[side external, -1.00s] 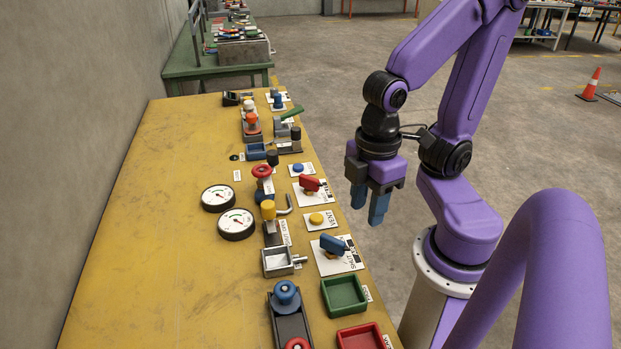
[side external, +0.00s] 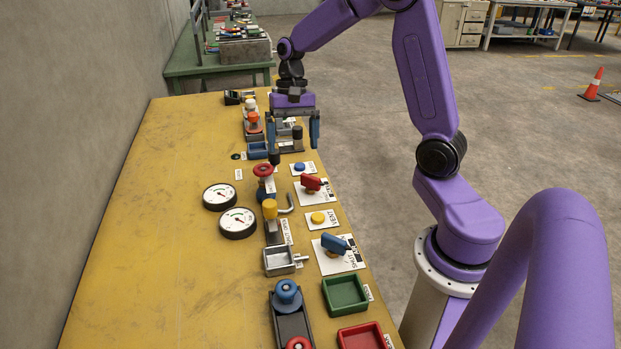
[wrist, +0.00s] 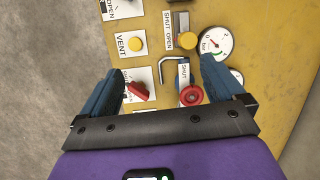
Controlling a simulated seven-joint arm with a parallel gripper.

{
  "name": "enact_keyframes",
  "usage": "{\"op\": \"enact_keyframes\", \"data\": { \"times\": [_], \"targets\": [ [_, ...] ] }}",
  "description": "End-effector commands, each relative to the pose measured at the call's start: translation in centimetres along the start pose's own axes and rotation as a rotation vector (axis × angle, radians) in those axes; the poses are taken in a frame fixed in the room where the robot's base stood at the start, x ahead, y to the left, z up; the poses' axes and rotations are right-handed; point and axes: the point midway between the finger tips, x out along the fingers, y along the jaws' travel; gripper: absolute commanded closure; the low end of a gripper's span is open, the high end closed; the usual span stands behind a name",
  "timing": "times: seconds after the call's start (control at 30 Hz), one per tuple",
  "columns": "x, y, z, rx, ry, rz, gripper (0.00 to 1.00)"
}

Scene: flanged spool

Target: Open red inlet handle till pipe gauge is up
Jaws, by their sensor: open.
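A red lever handle (side external: 312,183) sits on a white labelled plate near the table's right edge. It also shows in the wrist view (wrist: 138,91), close to the left finger. A red round handwheel (side external: 263,170) stands to its left; in the wrist view the wheel (wrist: 191,95) is near the right finger, beside a SHUT label. I cannot read which is marked inlet. Two white dial gauges, one farther (side external: 220,197) and one nearer (side external: 238,223), lie left of the valves; their needle readings are too small to tell. My gripper (side external: 294,147) is open and empty above the bench.
A yellow valve knob (side external: 270,208), a bent metal rod (side external: 288,203), a yellow button (side external: 318,218) and a blue lever (side external: 335,245) stand nearby. A blue button (side external: 299,167) is beyond the red lever. Green (side external: 345,293) and red trays are nearest. The bench's left side is clear.

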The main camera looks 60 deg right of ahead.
Motion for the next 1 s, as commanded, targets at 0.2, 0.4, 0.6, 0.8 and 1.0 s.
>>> {"op": "enact_keyframes", "data": {
  "times": [0.2, 0.4, 0.6, 0.8, 1.0],
  "targets": [
    [-0.5, 4.8, -8.0, 0.409, -0.048, -0.09, 0.04],
    [-0.6, 9.8, -12.8, 0.7, -0.088, -0.164, 0.04],
    [-0.5, 12.4, -14.6, 0.826, -0.107, -0.2, 0.04],
    [0.8, 12.3, -14.7, 0.836, -0.11, -0.203, 0.04],
    [4.2, 11.6, -14.6, 0.836, -0.113, -0.2, 0.04]
  ]
}}
